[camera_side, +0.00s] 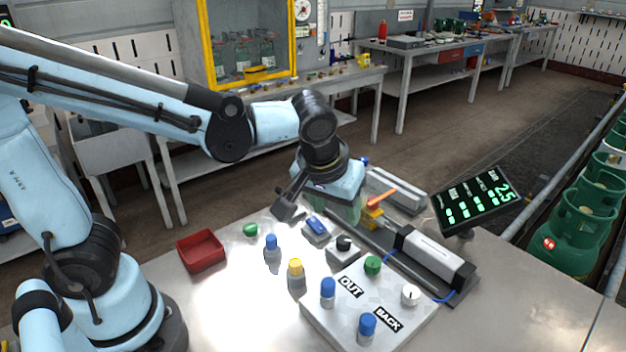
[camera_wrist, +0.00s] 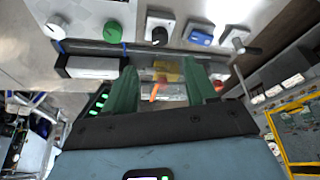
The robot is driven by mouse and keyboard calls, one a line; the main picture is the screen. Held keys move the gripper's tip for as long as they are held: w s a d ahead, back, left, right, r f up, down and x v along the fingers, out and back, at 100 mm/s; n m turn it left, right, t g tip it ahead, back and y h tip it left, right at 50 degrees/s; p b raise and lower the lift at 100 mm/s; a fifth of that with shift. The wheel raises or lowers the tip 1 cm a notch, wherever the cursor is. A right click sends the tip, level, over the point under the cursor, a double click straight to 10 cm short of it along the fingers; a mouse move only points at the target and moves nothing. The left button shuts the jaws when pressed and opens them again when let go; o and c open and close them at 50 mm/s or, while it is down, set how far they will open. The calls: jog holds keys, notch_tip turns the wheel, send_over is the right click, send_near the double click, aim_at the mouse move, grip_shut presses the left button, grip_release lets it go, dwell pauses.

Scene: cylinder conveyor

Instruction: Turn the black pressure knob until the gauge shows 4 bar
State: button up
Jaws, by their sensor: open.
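The black pressure knob (camera_side: 344,243) sits on a small light box on the metal table, just behind the white control panel. It also shows in the wrist view (camera_wrist: 160,36), near the top. The gauge display (camera_side: 474,203) is a tilted black panel at the right with green bars and green digits that seem to read 2.5. My gripper (camera_side: 347,214) is over the table behind the black knob and apart from it. In the wrist view its green fingers (camera_wrist: 159,78) are spread, with nothing held between them. In the side view the fingers are partly hidden.
An orange lever on a yellow block (camera_side: 374,213) is close beside my gripper. A blue button box (camera_side: 316,229) stands left of the knob. A control panel (camera_side: 335,316) with blue, green and white knobs is in front. A red tray (camera_side: 200,250) lies at the left.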

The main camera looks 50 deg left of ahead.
aim_at(343, 240)
jog(key=shift+x, duration=5.5)
grip_shut()
jog(key=shift+m+h, duration=0.3)
jog(key=shift+m, duration=0.1)
jog(key=m+h, duration=0.1)
jog(key=m, duration=0.3)
jog(key=shift+a+m+h, duration=0.15)
jog(key=shift+m+h, duration=0.15)
jog(key=shift+h, duration=0.1)
jog(key=m+h, duration=0.1)
jog(key=m, duration=0.4)
jog(key=shift+h, duration=0.4)
jog(key=shift+g, duration=0.3)
